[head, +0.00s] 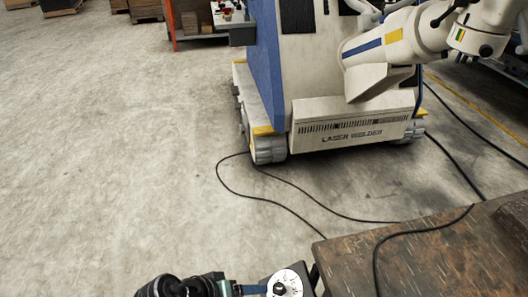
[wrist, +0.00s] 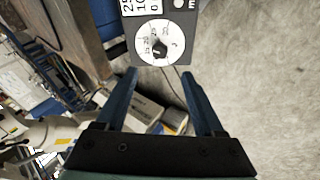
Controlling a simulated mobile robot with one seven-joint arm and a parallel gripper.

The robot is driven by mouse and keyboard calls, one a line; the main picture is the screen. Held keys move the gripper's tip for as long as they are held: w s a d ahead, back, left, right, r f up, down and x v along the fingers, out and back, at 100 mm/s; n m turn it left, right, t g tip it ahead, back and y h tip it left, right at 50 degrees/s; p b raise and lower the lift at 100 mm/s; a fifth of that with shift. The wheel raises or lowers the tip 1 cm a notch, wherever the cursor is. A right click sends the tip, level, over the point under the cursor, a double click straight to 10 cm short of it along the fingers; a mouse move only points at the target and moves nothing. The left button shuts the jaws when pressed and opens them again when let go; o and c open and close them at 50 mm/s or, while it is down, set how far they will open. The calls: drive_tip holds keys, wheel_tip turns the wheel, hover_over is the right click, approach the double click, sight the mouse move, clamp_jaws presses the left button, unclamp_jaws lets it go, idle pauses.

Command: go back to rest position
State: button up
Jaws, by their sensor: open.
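My gripper (wrist: 160,77) is open, with its two dark blue fingers apart and nothing between them. In the head view only a part of it (head: 252,289) shows at the bottom edge, with the dark arm behind it at the left. A dark box with a round white dial (wrist: 155,42) lies just beyond the fingertips in the wrist view. The dial (head: 284,284) also shows at the bottom of the head view, right of my gripper. I cannot tell whether the fingers touch the box. Most of my arm is out of view.
A worn brown workbench (head: 430,255) fills the lower right of the head view, with a black cable on it. A large white and blue laser welder (head: 345,130) stands beyond. Cables (head: 300,191) lie on the floor. Open concrete floor (head: 110,150) stretches to the left.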

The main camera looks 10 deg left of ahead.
drive_tip(key=shift+w+r, duration=0.1)
drive_tip(key=w+a+r+m+t+y+p, duration=0.1)
drive_tip(key=w+r+t+y, duration=0.15)
drive_tip(key=w+r, duration=0.55)
drive_tip(key=w+a+r+t+y+p, duration=0.15)
drive_tip(key=w+r+t, duration=0.25)
drive_tip(key=r, duration=0.9)
wheel_tip(320, 180, up, 18)
drive_tip(key=w+d+r+m+t+y+p, duration=0.1)
drive_tip(key=w+d+t+p, duration=0.15)
drive_tip(key=t, duration=0.25)
drive_tip(key=s+d+r+t, duration=0.2)
drive_tip(key=s+r, duration=0.3)
drive_tip(key=r, duration=0.5)
drive_tip(key=s+d+r+t+p, duration=0.1)
drive_tip(key=s+r+t, duration=0.4)
drive_tip(key=r, duration=0.6)
drive_tip(key=s+d+r+t+y, duration=0.1)
drive_tip(key=s+d+r+t, duration=0.3)
drive_tip(key=r, duration=0.6)
drive_tip(key=shift+s+r+m+p, duration=0.3)
drive_tip(key=shift+s+m+p, duration=0.1)
drive_tip(key=shift+s, duration=0.6)
